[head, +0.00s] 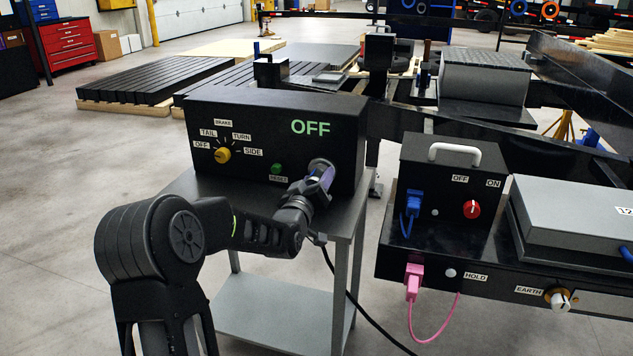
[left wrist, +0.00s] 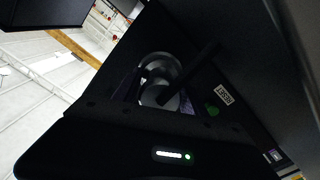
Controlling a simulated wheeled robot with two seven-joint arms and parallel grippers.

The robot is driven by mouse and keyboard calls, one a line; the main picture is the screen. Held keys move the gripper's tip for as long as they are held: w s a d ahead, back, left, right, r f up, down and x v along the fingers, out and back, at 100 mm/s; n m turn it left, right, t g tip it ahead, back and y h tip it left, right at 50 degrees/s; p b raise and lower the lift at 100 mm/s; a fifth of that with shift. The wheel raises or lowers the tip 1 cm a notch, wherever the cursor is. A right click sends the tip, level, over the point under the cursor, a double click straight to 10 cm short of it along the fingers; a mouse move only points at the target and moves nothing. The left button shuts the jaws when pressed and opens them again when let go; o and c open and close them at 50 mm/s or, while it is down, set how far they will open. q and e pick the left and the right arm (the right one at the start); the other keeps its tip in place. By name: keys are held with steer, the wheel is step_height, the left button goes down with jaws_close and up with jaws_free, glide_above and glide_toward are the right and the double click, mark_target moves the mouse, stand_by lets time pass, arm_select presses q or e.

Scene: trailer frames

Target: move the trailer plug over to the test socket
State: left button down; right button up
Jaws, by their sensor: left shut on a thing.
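The black tester box (head: 268,112) stands on a metal stand and shows a green OFF. The round grey test socket (head: 322,166) is on the right of its front face and also shows in the left wrist view (left wrist: 157,62). My left gripper (head: 318,184) is right at this socket, shut on the trailer plug, which it mostly hides. In the left wrist view a dark rod-like piece (left wrist: 195,72), apparently the plug's cable, crosses in front of the socket. A black cable (head: 345,290) hangs from near the gripper toward the floor. I cannot tell whether the plug is seated.
The yellow dial (head: 223,155) points toward OFF; a green reset button (head: 277,168) is beside the socket. At right, a trailer frame carries a black box (head: 452,190) with a red knob, a pink plug (head: 413,280) with a looped cord, and a grey case (head: 575,225).

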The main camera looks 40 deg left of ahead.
arm_select(q)
steer(key=shift+w, duration=0.2)
steer(key=c, duration=0.6)
jaws_free()
steer(key=shift+o, duration=0.2)
steer(key=v, duration=0.7)
steer(key=shift+s, duration=0.4)
